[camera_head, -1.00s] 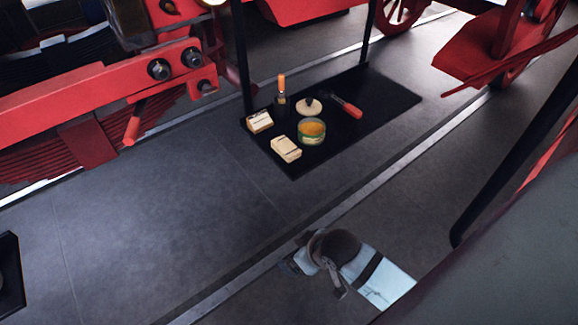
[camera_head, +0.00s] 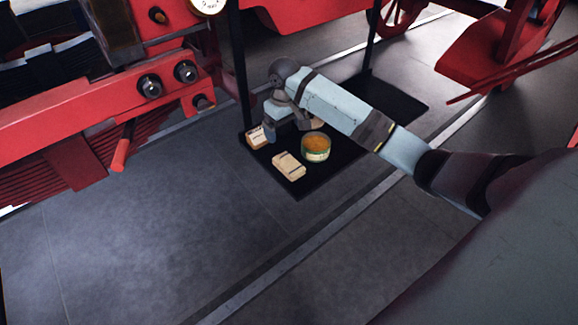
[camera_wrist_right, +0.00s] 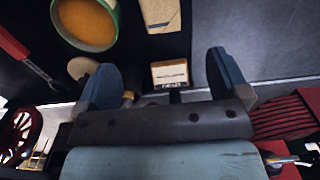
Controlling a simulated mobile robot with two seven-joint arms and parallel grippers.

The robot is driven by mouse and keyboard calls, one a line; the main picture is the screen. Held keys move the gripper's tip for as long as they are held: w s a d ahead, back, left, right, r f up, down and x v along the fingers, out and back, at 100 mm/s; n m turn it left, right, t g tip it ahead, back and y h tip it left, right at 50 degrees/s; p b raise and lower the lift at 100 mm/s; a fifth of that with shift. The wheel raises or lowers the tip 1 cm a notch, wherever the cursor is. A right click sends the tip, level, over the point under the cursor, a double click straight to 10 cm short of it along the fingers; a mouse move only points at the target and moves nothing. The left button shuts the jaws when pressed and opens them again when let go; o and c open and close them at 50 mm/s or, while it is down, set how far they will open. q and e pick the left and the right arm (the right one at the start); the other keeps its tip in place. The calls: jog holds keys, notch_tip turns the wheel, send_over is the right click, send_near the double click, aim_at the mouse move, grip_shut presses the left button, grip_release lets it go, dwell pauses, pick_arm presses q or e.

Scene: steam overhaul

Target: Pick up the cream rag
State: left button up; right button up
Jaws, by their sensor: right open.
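Two cream, block-shaped things lie on the black mat (camera_head: 305,186). The nearer cream block (camera_head: 289,166) has a dark line across it; its end shows at the top of the right wrist view (camera_wrist_right: 160,14). The farther cream block (camera_head: 257,137) has dark markings on its face (camera_wrist_right: 170,74). I cannot tell for sure which is the cream rag. My right gripper (camera_head: 269,129) is over the mat's far left corner, beside the marked block. In the right wrist view its blue fingers (camera_wrist_right: 162,66) are open, with the marked block showing in the gap between them, not gripped. My left gripper is not in view.
A green tin with orange contents (camera_head: 316,147) stands right of the nearer block. A round cream thing (camera_wrist_right: 82,68) and a red-handled tool (camera_wrist_right: 14,46) are close by. A thin dark post (camera_head: 238,70) rises at the mat's far left corner. Red machinery (camera_head: 85,125) fills the left.

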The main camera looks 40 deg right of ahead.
aim_at(285, 159)
notch_tip(285, 159, down, 8)
jog(key=shift+r, duration=0.1)
jog(key=f, duration=0.2)
jog(key=f+p, duration=0.1)
jog(key=f, duration=0.1)
jog(key=shift+s+a+f, duration=0.1)
jog(key=shift+s, duration=0.1)
jog(key=shift+f, duration=0.5)
jog(key=c, duration=1)
